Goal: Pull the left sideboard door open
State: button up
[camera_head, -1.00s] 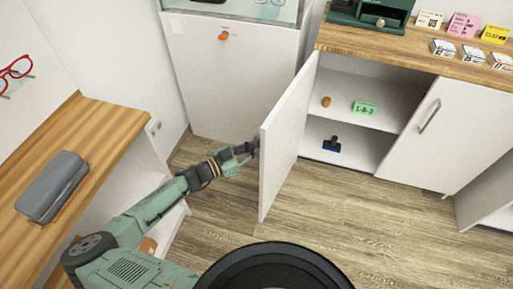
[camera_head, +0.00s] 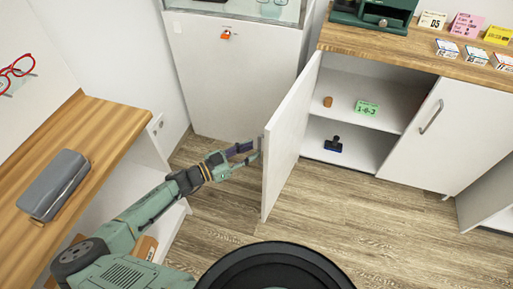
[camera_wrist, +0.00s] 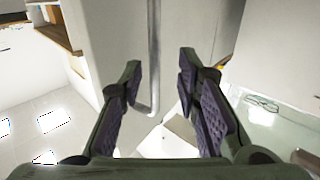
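The left sideboard door (camera_head: 289,137) is white and stands wide open, swung out from the sideboard. The shelves behind it show. My gripper (camera_head: 252,152) is at the outer face of this door, on its left side in the head view. In the wrist view my gripper (camera_wrist: 159,78) is open, with its two dark-padded fingers apart. The door's grey bar handle (camera_wrist: 153,55) runs upright in the gap between the fingers. It looks clear of both pads; how deep it sits between them I cannot tell. The right sideboard door (camera_head: 445,135) is shut.
Inside the sideboard are a brown object (camera_head: 328,102), a green card (camera_head: 366,108) and a dark blue tool (camera_head: 333,144). A white cabinet (camera_head: 235,80) with an orange lock (camera_head: 226,34) stands behind the door. A wooden counter (camera_head: 110,120) is on the left. Floor before the sideboard is clear.

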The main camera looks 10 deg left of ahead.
jog(key=v, duration=0.8)
jog(key=shift+s+a, duration=0.25)
